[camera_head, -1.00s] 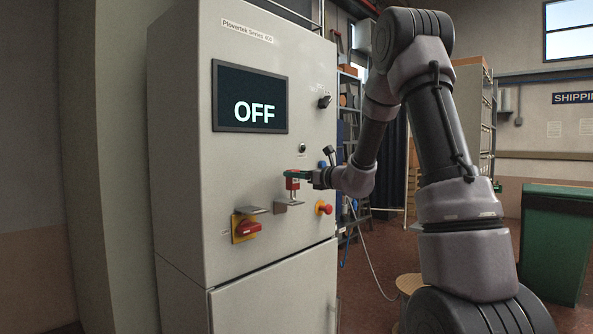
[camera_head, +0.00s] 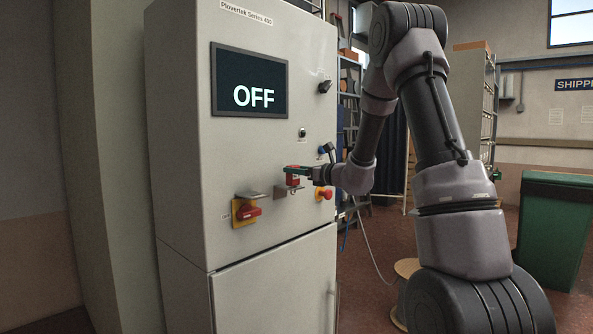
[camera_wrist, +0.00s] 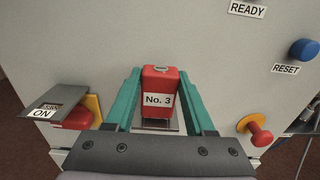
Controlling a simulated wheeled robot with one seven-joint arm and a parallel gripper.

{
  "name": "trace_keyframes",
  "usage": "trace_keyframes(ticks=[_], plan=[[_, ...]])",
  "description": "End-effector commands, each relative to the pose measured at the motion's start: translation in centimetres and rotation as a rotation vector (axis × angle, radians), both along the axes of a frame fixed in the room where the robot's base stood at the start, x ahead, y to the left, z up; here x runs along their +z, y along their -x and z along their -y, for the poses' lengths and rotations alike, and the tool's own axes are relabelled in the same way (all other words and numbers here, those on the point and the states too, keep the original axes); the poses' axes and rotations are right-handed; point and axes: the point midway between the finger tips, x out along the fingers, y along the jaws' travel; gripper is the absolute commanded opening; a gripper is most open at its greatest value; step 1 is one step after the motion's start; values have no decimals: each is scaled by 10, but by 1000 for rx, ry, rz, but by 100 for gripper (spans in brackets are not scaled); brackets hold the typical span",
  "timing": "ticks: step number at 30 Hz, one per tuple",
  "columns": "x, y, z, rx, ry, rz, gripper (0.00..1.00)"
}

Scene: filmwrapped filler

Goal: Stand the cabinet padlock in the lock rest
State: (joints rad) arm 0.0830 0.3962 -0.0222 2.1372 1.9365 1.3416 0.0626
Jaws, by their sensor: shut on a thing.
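The red padlock (camera_wrist: 158,80), labelled "No. 3", is upright between the green fingers of my gripper (camera_wrist: 159,75) in the wrist view. My gripper is shut on it. In the head view the padlock (camera_head: 292,181) shows just below the green fingers of my gripper (camera_head: 298,169). The lock rest (camera_head: 280,193), a small grey metal bracket on the cabinet front, is directly under the padlock. The padlock's base is at or very near the rest's top; I cannot tell whether they touch. In the wrist view the padlock hides most of the rest.
The grey cabinet (camera_head: 180,120) has a screen reading OFF (camera_head: 250,80). Left of the rest is a red rotary switch (camera_head: 248,212) under a metal plate (camera_wrist: 55,98). A red mushroom button (camera_wrist: 261,136) is close on the right, with a blue RESET knob (camera_wrist: 304,49) above it.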

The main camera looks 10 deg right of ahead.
Motion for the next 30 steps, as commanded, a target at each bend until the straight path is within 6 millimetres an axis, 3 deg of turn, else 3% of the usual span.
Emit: trace_keyframes(ticks=[30], plan=[[-7,0,0,0,0,-1,0]])
